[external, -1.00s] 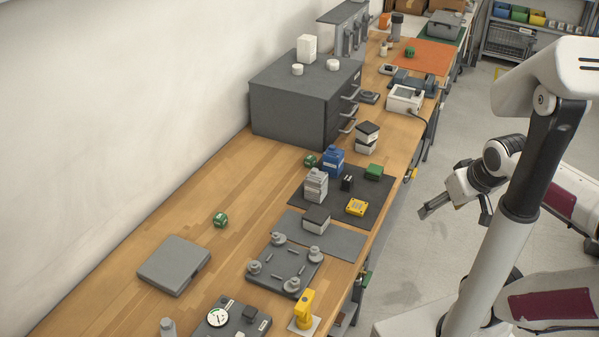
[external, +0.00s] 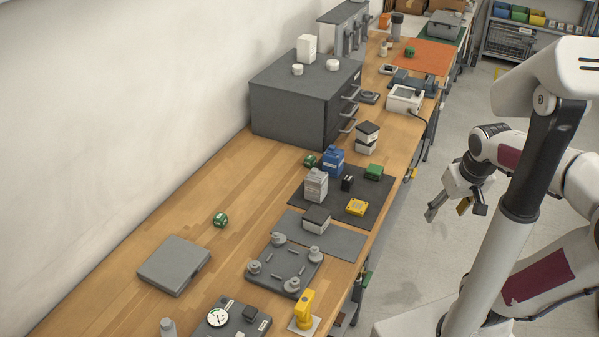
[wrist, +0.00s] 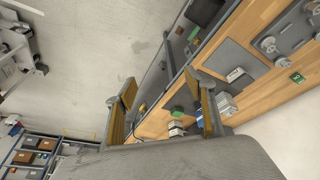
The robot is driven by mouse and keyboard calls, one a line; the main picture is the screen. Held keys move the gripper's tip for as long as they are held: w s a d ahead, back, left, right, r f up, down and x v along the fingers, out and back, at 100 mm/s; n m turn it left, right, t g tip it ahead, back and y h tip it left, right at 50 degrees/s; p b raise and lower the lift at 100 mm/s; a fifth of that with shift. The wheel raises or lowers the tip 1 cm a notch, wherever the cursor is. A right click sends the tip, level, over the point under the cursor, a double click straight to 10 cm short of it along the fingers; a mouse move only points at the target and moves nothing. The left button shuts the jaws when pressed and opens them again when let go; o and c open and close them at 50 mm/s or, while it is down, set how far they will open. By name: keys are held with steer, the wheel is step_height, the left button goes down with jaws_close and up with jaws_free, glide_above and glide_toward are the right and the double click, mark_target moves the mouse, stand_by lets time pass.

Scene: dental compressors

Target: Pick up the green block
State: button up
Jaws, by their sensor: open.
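The green block (external: 374,172) sits on the dark mat (external: 334,211) near the bench's right edge, right of a blue block (external: 333,161) and behind a yellow block (external: 356,207). My gripper (external: 456,209) hangs over the floor to the right of the bench, apart from the block. Its fingers are spread with nothing between them. In the wrist view my gripper (wrist: 160,86) is open, and a small green shape that looks like the block (wrist: 178,110) shows between the fingers, some way off.
A grey block stack (external: 316,186) and a small black block (external: 347,183) share the mat. A dark cabinet (external: 290,105) stands farther back. Black and white blocks (external: 367,137) stand behind the green block. The floor beside the bench is clear.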

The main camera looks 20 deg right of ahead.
steer(key=w+d+f+n+t+h, duration=0.1)
steer(key=w+d+f, duration=0.2)
steer(key=w+d, duration=0.55)
steer(key=w+d+f+n+t+h, duration=0.1)
steer(key=w+d+f+h, duration=0.15)
steer(key=w+d, duration=0.6)
steer(key=w+d+f+n+t, duration=0.1)
steer(key=w+d+f, duration=0.3)
steer(key=w+d, duration=0.5)
steer(key=w+a+f+n+t+y, duration=0.1)
steer(key=w+a+f+n+y, duration=0.2)
steer(key=w, duration=0.5)
steer(key=n+y, duration=0.5)
steer(key=y, duration=0.3)
glide_toward(374, 172)
steer(key=w+f, duration=0.1)
steer(key=w+d+f, duration=0.1)
steer(key=w, duration=0.1)
steer(key=shift+w+d+f, duration=0.1)
steer(key=shift+w+f, duration=0.05)
steer(key=shift+a+m+y, duration=0.25)
steer(key=shift+m, duration=0.15)
